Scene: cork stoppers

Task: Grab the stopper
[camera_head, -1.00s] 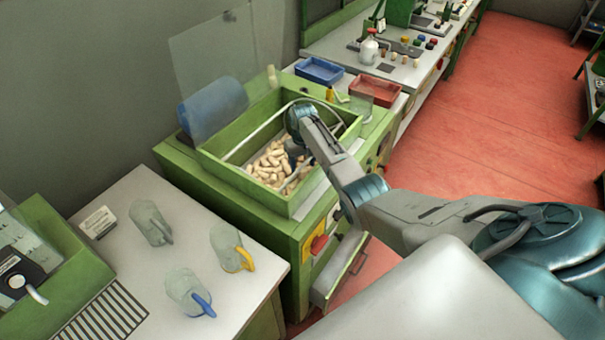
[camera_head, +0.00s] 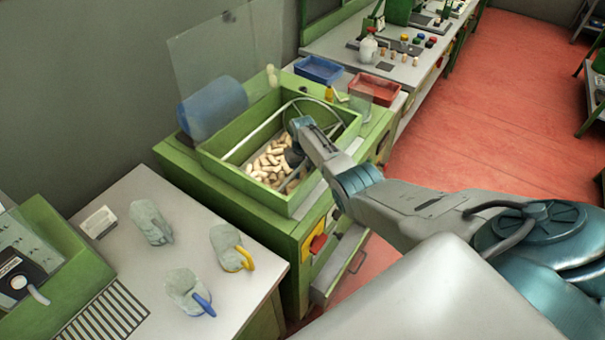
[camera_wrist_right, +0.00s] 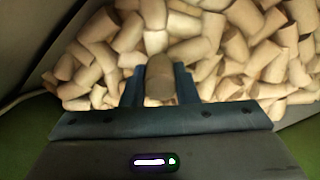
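Many pale tan cork stoppers (camera_head: 268,162) lie heaped in the green-walled bin (camera_head: 238,176) of the machine. My right arm reaches into this bin from the right, with its gripper (camera_head: 293,157) low at the heap. In the right wrist view, the two dark blue fingers of the right gripper (camera_wrist_right: 160,85) stand close together on both sides of one stopper (camera_wrist_right: 160,78), which looks shaded and lies lengthwise between them. The fingers appear to touch its sides. More stoppers fill the view beyond the fingertips. My left gripper is not in view.
A curved metal bar (camera_head: 262,132) crosses the bin, near my right arm. A clear panel (camera_head: 225,65) and a blue cylinder (camera_head: 215,107) stand behind it. A blue tray (camera_head: 319,69) and a red tray (camera_head: 375,88) sit to the right.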

